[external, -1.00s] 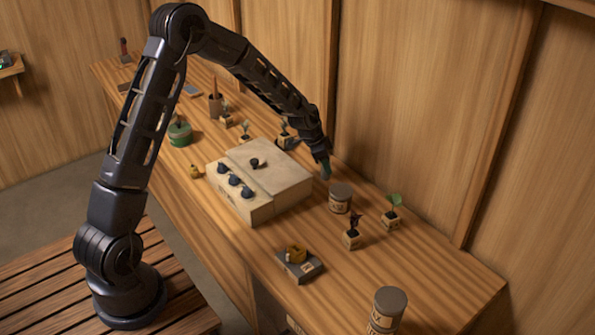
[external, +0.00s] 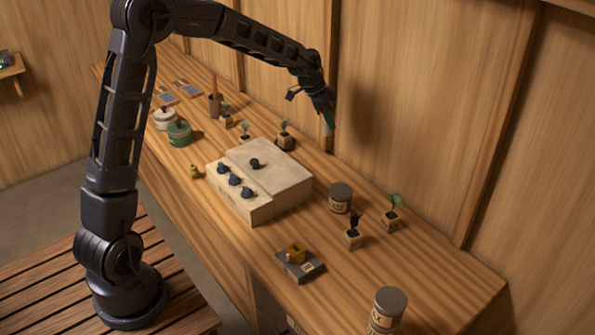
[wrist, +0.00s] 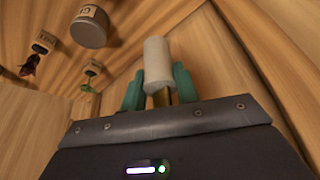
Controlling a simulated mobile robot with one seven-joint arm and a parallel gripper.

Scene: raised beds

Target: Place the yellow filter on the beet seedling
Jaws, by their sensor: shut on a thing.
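My gripper (external: 328,118) is raised near the back wall, behind the pale box. In the wrist view its teal fingers (wrist: 158,88) are shut on a pale cylinder (wrist: 158,58) with a yellowish part below it. I cannot tell whether this is the yellow filter. A dark red-leaved seedling (external: 354,222), which looks like the beet, stands in a small labelled cube pot (external: 352,240) at the right; its leaves show upside down in the wrist view (wrist: 29,64).
A pale box (external: 285,183) with dark knobs stands mid-bench. A lidded tin (external: 340,199) and a green-leaved seedling (external: 392,216) stand near the beet; another tin (external: 387,310) is at the front. A green pot (external: 180,134) and more seedlings are farther back. Bench is clear between the box and flat block.

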